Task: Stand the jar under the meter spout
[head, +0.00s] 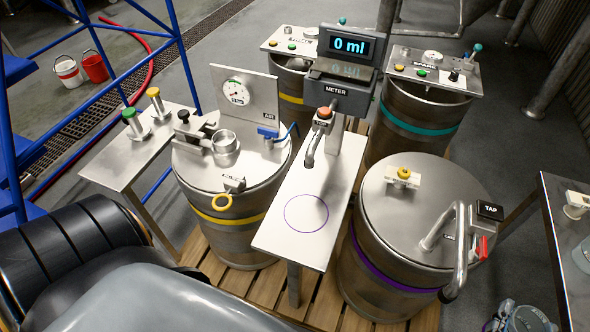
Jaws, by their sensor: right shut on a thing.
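The meter (350,45) reads 0 ml on a dark display. Its spout (313,150) bends down over a narrow steel shelf (275,235). A purple circle (306,213) is drawn on the shelf, with nothing standing on it. My right gripper (520,318) is at the bottom edge, low and right of the shelf, cut off by the frame. It is shut on what looks like the clear jar (512,325), only partly visible. My left gripper is out of view.
A drum with a curved tap pipe (459,245) and red lever stands between shelf and right gripper. Another drum (190,165) with valves and a gauge stands left of the shelf. A steel table (562,215) holds a glass item (582,257) at the right edge.

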